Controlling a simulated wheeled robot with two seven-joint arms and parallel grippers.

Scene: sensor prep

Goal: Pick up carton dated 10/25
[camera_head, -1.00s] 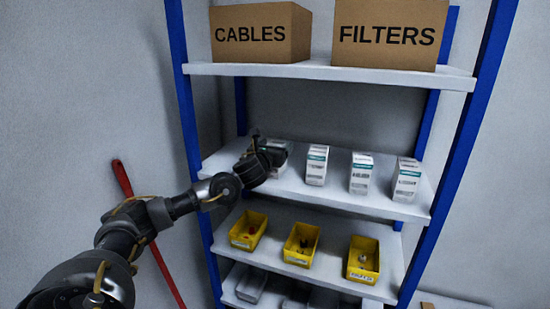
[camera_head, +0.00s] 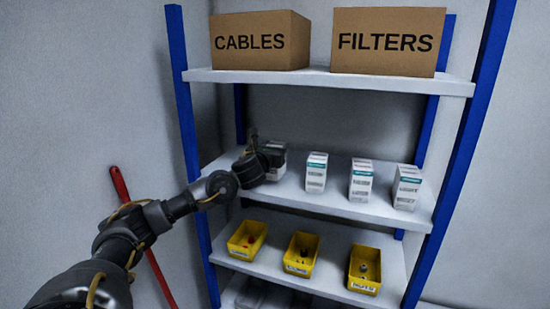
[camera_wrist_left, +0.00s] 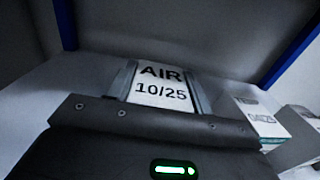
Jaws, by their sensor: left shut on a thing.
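My left gripper (camera_head: 266,158) is over the left end of the middle shelf (camera_head: 330,197), shut on a white carton (camera_head: 275,174). In the left wrist view, the two fingers of the left gripper (camera_wrist_left: 161,88) press on both sides of this carton (camera_wrist_left: 160,88), and its face reads "AIR 10/25". The gripper body hides the carton's lower part there. I cannot tell whether the carton is resting on the shelf or lifted. My right gripper is not in view.
Three similar cartons (camera_head: 316,172) (camera_head: 361,181) (camera_head: 407,187) stand to the right on the same shelf. Yellow bins (camera_head: 300,255) sit on the shelf below. Boxes marked CABLES (camera_head: 260,40) and FILTERS (camera_head: 387,42) stand above. A blue post (camera_head: 190,140) is close left of the gripper.

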